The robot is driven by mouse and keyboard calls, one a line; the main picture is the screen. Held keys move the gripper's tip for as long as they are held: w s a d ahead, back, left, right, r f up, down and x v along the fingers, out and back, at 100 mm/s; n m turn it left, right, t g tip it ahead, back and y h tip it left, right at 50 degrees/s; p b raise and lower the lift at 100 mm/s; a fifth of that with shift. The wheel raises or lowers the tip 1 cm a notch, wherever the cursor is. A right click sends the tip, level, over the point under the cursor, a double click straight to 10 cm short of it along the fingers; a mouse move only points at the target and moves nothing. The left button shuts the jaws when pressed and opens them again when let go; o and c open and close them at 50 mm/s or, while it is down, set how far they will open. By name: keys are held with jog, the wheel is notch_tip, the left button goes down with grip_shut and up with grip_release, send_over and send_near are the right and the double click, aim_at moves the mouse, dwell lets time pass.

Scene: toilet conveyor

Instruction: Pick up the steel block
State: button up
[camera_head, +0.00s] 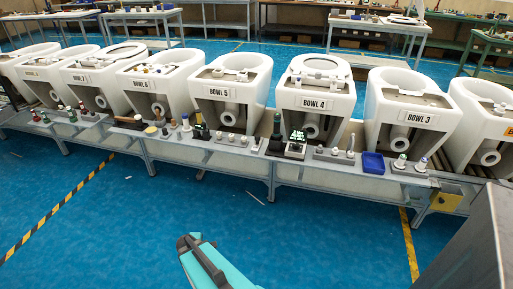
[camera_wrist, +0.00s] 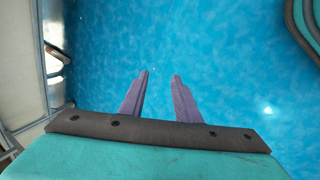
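I cannot make out the steel block for sure in either view. Several small items sit on the front ledge of the conveyor (camera_head: 232,152) in the head view, too small to tell apart by material. My gripper (camera_wrist: 160,75) shows in the wrist view with its two purple fingers apart and nothing between them. Only blue floor lies beneath the fingers. In the head view a teal part of my arm (camera_head: 205,265) is at the bottom middle, in front of the conveyor and apart from it.
White toilet bowls stand in a row along the conveyor, among them bowl 5 (camera_head: 228,92), bowl 4 (camera_head: 316,98) and bowl 3 (camera_head: 405,112). A blue tray (camera_head: 373,163) sits on the ledge. A grey metal surface (camera_head: 470,250) is at lower right. The blue floor in front is mostly clear.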

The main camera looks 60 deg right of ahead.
jog(key=w+d+r+n+t+h+b, duration=0.1)
jog(key=w+d+r+n+t, duration=0.15)
jog(key=d, duration=0.55)
jog(key=w+d+r+n+t+h+b, duration=0.1)
jog(key=w+d+r+n+h, duration=0.15)
jog(key=d, duration=0.55)
jog(key=n+t+h+b, duration=0.45)
jog(key=n+t, duration=0.35)
jog(key=n, duration=0.9)
send_near(259, 137)
jog(key=s+a+r+y, duration=0.1)
jog(key=s, duration=0.1)
jog(key=shift+a+g+b, duration=0.25)
jog(key=shift+b, duration=0.15)
jog(key=shift+w, duration=0.1)
jog(key=shift+p+x, duration=0.3)
jog(key=shift+x, duration=3.9)
